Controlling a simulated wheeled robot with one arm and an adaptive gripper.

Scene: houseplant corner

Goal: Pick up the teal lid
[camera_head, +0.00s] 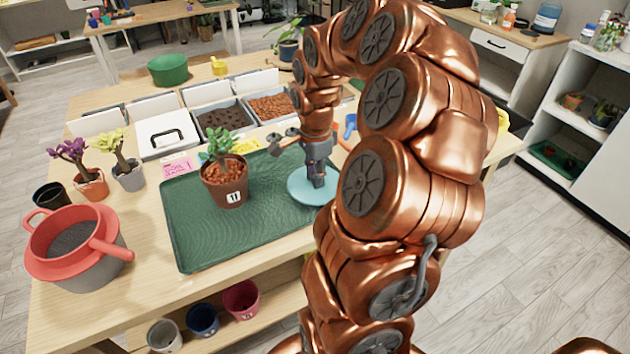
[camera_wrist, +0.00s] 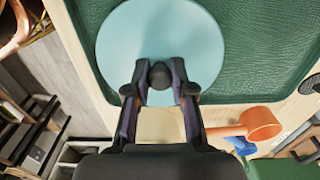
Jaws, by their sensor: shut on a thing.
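The teal lid (camera_head: 302,190) is a flat, pale blue-green disc at the right side of the green tray (camera_head: 190,245). It also fills the upper middle of the wrist view (camera_wrist: 150,35), with a dark round knob (camera_wrist: 160,75) near its lower edge in that picture. My gripper (camera_head: 318,182) points down over the lid. Its two dark fingers (camera_wrist: 160,82) are shut on the knob, one on each side. I cannot tell whether the lid rests on the tray or hangs just above it. My arm hides part of the lid's right side in the head view.
A potted plant (camera_head: 228,190) stands on the tray, left of the lid. A red-rimmed grey pot (camera_head: 90,262) stands at the table's left front. Bins of soil (camera_head: 222,117) and pebbles (camera_head: 270,106) line the back. An orange tool (camera_wrist: 262,123) lies near the lid.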

